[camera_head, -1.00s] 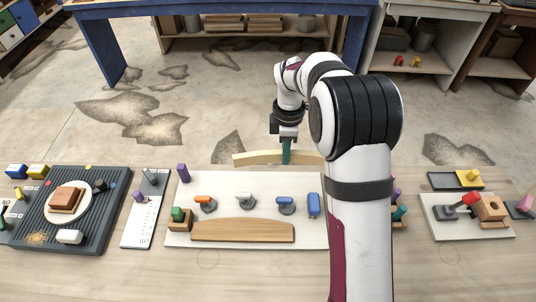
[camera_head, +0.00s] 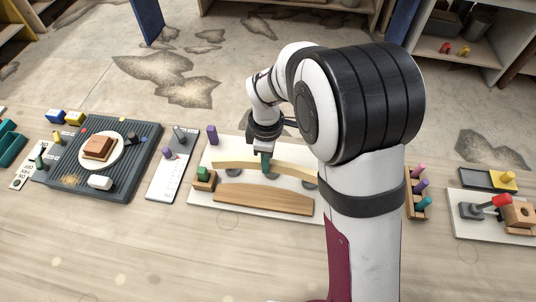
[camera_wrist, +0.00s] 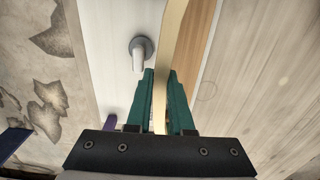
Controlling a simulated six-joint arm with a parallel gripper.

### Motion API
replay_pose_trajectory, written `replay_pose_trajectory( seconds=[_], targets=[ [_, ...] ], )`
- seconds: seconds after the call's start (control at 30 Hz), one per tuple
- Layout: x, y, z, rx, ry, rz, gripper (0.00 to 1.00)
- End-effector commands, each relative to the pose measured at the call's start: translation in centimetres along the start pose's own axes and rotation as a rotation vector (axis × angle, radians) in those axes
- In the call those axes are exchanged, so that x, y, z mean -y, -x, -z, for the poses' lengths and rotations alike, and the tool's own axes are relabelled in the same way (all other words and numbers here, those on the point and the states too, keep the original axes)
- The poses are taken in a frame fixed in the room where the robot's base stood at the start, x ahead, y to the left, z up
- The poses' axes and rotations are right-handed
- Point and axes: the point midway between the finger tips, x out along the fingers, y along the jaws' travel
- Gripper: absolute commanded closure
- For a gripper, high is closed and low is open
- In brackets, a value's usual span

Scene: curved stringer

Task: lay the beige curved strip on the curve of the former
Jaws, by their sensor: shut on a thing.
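The beige curved strip (camera_head: 236,165) is held in my gripper (camera_head: 267,164), near its middle. It hangs over the white board, behind the former, and its right end reaches close to my arm. The former (camera_head: 262,199) is a brown wooden block with a curved back edge, lying on the board. A strip of board shows between the two. In the wrist view the teal fingers (camera_wrist: 160,88) are shut on the beige strip (camera_wrist: 172,38). The former (camera_wrist: 198,45) runs alongside to its right. The strip appears above the board; its exact height is unclear.
My arm hides the board's right part.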

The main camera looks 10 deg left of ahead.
Motion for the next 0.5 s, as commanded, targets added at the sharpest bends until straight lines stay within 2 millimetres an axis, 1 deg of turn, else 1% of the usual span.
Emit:
replay_pose_trajectory(
  seconds=[0.1,0.23,0.4,0.5],
  targets=[
    [0.1,-1.6,-0.1,0.002,0.000,0.002,1.00],
    [0.1,-3.1,-0.1,0.001,0.000,0.003,1.00],
    [0.0,-4.2,-0.1,0.001,0.000,0.001,1.00],
    [0.0,-4.5,-0.1,0.001,0.000,0.001,1.00]
  ],
)
